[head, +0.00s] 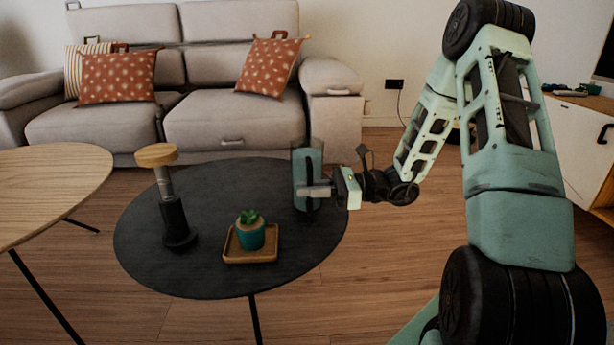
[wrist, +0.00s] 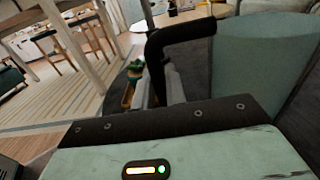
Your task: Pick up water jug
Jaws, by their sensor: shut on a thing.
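The water jug (head: 307,162) is a tall, grey-green vessel at the right side of the round black table (head: 215,277) in the head view. It looks upright. I cannot tell whether its base touches the tabletop. My gripper (head: 316,191) reaches in from the right at about mid-height and is shut on the jug. In the wrist view, the jug's pale green body (wrist: 265,50) fills the upper right, with a black handle (wrist: 180,38) in front of it.
A small potted succulent (head: 250,231) sits on a square wooden tray (head: 235,254) left of the jug. A black-based object with a wooden top (head: 173,217) stands farther left. A wooden table (head: 45,185) overlaps the left side. A grey sofa (head: 235,115) is behind.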

